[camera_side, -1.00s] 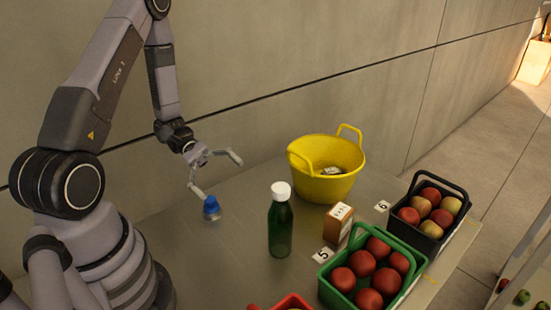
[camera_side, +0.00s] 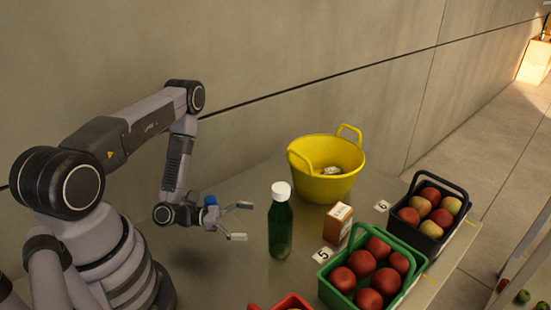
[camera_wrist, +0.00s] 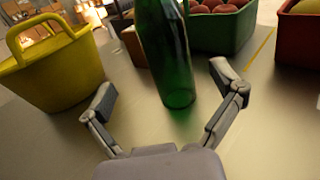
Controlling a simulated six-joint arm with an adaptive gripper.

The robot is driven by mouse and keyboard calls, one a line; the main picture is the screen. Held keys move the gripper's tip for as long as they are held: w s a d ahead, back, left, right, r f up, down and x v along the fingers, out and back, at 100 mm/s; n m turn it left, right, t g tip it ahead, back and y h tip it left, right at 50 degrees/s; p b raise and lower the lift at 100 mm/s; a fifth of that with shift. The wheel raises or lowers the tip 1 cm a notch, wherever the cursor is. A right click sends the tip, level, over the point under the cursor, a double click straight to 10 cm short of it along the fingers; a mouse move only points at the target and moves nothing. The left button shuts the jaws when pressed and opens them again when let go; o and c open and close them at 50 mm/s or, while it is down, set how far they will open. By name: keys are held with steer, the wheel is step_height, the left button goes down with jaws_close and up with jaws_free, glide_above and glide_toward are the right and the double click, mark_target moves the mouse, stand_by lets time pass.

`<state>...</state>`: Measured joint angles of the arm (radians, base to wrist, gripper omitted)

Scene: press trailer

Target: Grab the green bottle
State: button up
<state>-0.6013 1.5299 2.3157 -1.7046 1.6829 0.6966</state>
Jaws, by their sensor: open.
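The green bottle (camera_side: 280,228) with a white cap stands upright on the grey table, right of my gripper in the side view. My gripper (camera_side: 243,221) is open and empty, low and level, its fingers pointing at the bottle with a gap between. In the wrist view the bottle (camera_wrist: 172,60) stands ahead, between the lines of the two spread fingers of my gripper (camera_wrist: 168,90); its top is cut off by the frame. A blue-capped object (camera_side: 210,201) shows behind my gripper, its lower part hidden.
A yellow tub (camera_side: 326,187) stands behind the bottle. To the right are a small brown box (camera_side: 338,223), a green basket of apples (camera_side: 330,292) and a dark basket of apples (camera_side: 410,187). A red basket (camera_side: 285,303) is at the front edge.

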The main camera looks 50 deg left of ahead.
mark_target(280, 224)
steer(key=shift+x, duration=1.25)
steer(key=shift+s+d+x, duration=0.15)
steer(key=shift+x, duration=1.15)
steer(key=shift+s+d+x, duration=0.1)
steer(key=shift+x, duration=1.25)
steer(key=shift+f, duration=0.1)
steer(key=c, duration=1.2)
steer(key=shift+c, duration=0.8)
